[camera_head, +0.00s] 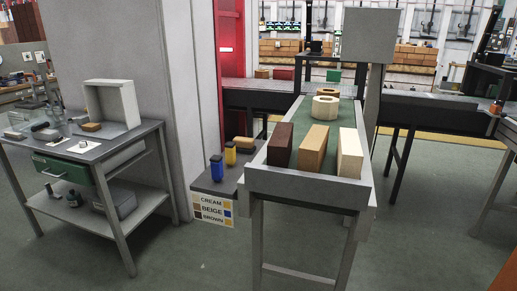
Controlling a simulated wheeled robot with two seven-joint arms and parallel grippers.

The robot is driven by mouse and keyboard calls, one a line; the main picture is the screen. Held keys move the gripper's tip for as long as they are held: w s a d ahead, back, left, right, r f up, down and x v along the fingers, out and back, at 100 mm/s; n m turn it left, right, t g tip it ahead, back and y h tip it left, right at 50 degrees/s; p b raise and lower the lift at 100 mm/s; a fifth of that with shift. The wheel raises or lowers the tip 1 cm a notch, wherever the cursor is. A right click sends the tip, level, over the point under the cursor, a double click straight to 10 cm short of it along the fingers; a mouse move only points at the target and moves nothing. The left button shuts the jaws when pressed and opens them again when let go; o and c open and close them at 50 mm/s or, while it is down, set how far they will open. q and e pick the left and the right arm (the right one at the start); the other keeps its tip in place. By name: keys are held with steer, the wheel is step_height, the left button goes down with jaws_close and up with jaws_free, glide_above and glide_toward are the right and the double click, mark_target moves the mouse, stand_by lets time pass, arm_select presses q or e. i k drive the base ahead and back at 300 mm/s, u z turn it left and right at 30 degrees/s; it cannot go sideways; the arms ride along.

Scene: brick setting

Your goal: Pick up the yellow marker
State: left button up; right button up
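The yellow marker (230,154) stands upright on a small dark side shelf (205,184) left of the conveyor's near end. A blue marker (217,168) stands upright in front of it and slightly to its left. Neither of my grippers shows in the head view.
Brown (280,145), beige (312,148) and cream (350,153) bricks stand on the conveyor (305,188). A sign (213,210) hangs under the shelf. A grey workbench (68,152) stands left, beside a pillar (170,90). The floor in front is clear.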

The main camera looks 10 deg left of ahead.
mark_target(230, 154)
steer(key=u, duration=0.3)
steer(key=i, duration=0.9)
steer(key=u, duration=0.7)
